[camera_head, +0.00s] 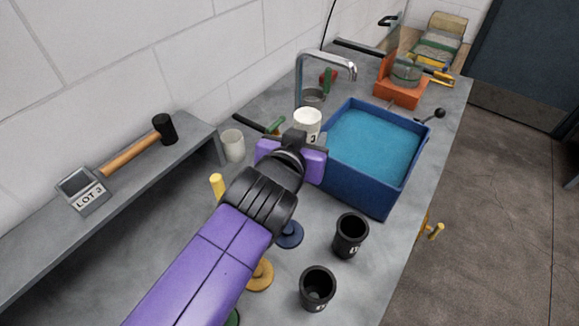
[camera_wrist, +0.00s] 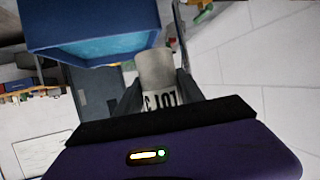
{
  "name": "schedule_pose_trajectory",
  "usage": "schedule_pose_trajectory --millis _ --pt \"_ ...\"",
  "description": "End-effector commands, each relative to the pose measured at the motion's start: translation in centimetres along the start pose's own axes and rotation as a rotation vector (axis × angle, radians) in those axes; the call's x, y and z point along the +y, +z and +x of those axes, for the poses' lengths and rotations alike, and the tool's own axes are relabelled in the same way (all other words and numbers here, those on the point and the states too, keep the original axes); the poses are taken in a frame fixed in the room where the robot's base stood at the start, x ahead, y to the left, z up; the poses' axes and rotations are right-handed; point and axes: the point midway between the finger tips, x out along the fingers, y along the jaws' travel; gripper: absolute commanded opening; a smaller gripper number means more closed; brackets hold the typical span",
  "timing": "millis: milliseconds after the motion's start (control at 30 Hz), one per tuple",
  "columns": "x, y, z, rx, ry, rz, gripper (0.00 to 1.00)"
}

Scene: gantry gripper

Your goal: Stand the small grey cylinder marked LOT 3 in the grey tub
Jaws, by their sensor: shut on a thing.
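The small pale grey cylinder (camera_head: 307,120) is in my gripper (camera_head: 303,138), raised beside the left side of the blue bin. In the wrist view the cylinder (camera_wrist: 155,70) stands out between the two dark fingers of my gripper (camera_wrist: 158,92), and its LOT lettering appears upside down and partly covered. My gripper is shut on it. The grey tub (camera_head: 83,191), with a LOT 3 label on its front, sits on the grey shelf at the left. It looks empty, and my gripper is well to its right.
A hammer (camera_head: 135,151) lies on the shelf (camera_head: 120,200) just right of the tub. A pale cup (camera_head: 232,145) stands by the shelf's end. The blue bin (camera_head: 370,190) and two black cups (camera_head: 350,235) are on the right. A tap (camera_head: 325,58) rises behind my gripper.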

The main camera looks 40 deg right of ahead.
Motion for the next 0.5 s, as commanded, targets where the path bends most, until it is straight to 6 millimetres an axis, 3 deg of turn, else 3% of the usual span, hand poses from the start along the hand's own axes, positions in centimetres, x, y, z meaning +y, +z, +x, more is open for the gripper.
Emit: schedule_pose_trajectory --millis 167,500 --pt "0.1 2.7 1.1 0.002 0.001 -0.005 0.00" --pt "0.1 10.0 4.2 0.001 0.000 -0.005 0.00"
